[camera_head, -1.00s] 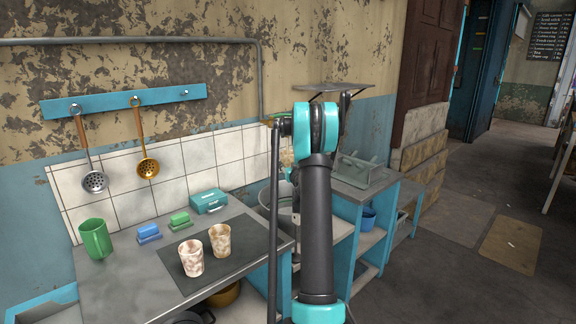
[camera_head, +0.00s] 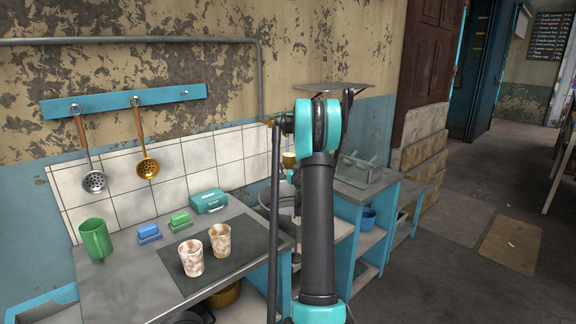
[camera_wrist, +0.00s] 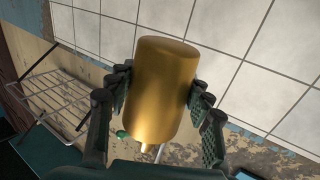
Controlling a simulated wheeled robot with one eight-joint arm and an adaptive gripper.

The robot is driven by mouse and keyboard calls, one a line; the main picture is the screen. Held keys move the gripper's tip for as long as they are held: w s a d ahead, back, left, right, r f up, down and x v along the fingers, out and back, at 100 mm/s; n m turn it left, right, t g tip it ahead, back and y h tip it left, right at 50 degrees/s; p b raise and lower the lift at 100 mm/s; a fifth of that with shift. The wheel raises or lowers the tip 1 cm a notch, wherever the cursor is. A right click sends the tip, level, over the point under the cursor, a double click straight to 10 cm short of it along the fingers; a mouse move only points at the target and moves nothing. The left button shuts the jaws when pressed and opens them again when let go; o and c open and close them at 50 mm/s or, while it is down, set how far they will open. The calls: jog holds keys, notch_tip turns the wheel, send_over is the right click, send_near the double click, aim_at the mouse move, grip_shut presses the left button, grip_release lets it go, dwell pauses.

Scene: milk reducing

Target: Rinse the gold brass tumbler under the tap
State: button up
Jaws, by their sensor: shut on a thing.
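The gold brass tumbler (camera_wrist: 162,88) fills the middle of the wrist view, its plain closed end toward the top. My gripper (camera_wrist: 160,82) is shut on it, with a dark pad on either side. In the head view a small part of the gold tumbler (camera_head: 288,158) shows left of my arm, above the basin (camera_head: 283,199); my arm hides the gripper there. A brass tap (camera_head: 268,120) comes off the wall pipe, partly hidden by my arm. In the wrist view a green knob (camera_wrist: 122,134) and a brass piece show just below the tumbler. I cannot see water.
Two mottled cups (camera_head: 191,258) stand on a dark mat on the counter (camera_head: 130,285). A green mug (camera_head: 96,239), blue and green sponges or blocks, and a teal box (camera_head: 208,201) stand behind. A wire rack (camera_wrist: 55,95) shows left in the wrist view. A shelf (camera_head: 330,87) hangs above.

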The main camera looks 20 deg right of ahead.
jog(key=s+a, duration=0.3)
jog(key=s, duration=0.2)
jog(key=shift+a, duration=0.15)
dwell(0.3)
dwell(1.1)
jog(key=s+a+r, duration=0.2)
jog(key=s+r, duration=0.2)
jog(key=shift+s+a, duration=0.15)
jog(key=shift+a, duration=0.25)
